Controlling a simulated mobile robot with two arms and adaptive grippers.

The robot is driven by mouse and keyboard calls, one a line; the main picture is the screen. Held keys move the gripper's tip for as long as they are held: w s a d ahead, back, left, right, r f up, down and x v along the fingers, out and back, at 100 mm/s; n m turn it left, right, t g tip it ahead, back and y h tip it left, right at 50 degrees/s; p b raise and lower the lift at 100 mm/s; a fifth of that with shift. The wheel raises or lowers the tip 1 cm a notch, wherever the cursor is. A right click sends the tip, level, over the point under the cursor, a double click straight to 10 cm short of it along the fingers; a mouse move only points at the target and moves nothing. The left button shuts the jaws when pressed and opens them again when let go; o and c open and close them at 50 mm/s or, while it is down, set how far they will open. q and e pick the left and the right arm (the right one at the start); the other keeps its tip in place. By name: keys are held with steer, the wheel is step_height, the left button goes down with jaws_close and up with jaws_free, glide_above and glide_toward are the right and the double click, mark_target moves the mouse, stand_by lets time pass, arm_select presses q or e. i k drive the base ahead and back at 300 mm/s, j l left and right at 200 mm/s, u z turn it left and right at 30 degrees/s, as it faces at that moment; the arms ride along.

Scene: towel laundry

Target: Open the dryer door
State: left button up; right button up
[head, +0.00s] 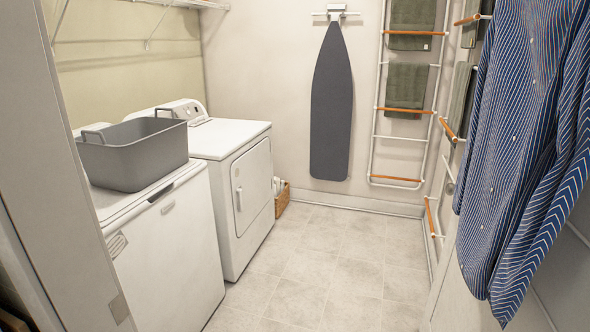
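The white dryer (229,232) stands against the left wall, beyond a nearer white machine. Its front door (252,186) faces right into the room and looks shut. A handle (239,198) sits on the near side of that door. The control panel is on the dryer's back edge, partly hidden by a grey basket. Neither of my grippers shows in the head view.
The grey basket (135,158) sits on the nearer white machine (170,255). A door frame edge (70,200) is close on the left. A striped shirt (520,130) hangs close on the right. The tiled floor (315,270) between is clear. A wicker basket (282,201) stands beyond the dryer.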

mark_target(250, 173)
steer(key=i+u, duration=0.1)
steer(key=i, duration=0.6)
steer(key=i+l+u, duration=0.1)
steer(key=i, duration=0.6)
steer(key=i+l+u, duration=0.1)
steer(key=i+l, duration=0.15)
steer(key=i, duration=0.45)
